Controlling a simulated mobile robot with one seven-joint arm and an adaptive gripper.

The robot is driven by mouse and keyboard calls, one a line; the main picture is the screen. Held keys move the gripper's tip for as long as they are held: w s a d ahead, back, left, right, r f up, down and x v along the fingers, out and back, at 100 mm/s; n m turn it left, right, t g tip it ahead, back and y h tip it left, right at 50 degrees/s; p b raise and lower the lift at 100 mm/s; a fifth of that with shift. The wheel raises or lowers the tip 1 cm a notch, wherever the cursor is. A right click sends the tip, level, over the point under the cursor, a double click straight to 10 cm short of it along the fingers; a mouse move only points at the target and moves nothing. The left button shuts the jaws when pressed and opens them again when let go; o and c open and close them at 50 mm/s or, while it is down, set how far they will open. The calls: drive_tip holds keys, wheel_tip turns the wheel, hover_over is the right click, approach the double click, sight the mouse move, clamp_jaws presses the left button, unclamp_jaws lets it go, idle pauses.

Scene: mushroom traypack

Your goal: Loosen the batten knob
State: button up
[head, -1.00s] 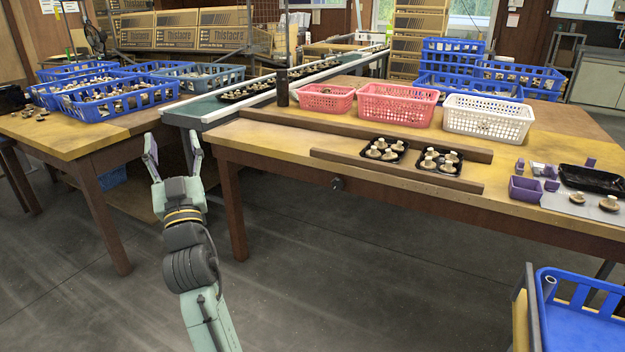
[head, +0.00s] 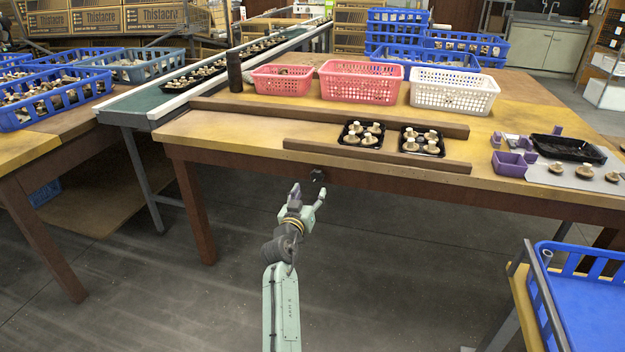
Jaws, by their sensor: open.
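The batten knob (head: 318,175) is a small dark knob on the front edge of the wooden packing table, below the front batten (head: 380,157). The batten is a brown wooden strip lying along the table's front. My gripper (head: 307,191) is in front of the table and just below the knob, its two fingers pointing up toward the table edge. The fingers are apart with nothing between them. In this view the fingertips look close to the knob, but I cannot tell the gap in depth.
Two black trays of mushrooms (head: 343,141) (head: 441,152) stand behind the front batten. A rear batten (head: 330,118) and pink and white baskets (head: 455,90) stand farther back. A blue cart (head: 560,300) is at the lower right. The floor around my arm is clear.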

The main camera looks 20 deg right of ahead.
sight(316, 178)
drive_tip(key=x, duration=0.7)
drive_tip(key=shift+w+d, duration=0.15)
drive_tip(key=shift+w, duration=0.15)
drive_tip(key=shift+c, duration=0.5)
drive_tip(key=c, duration=1)
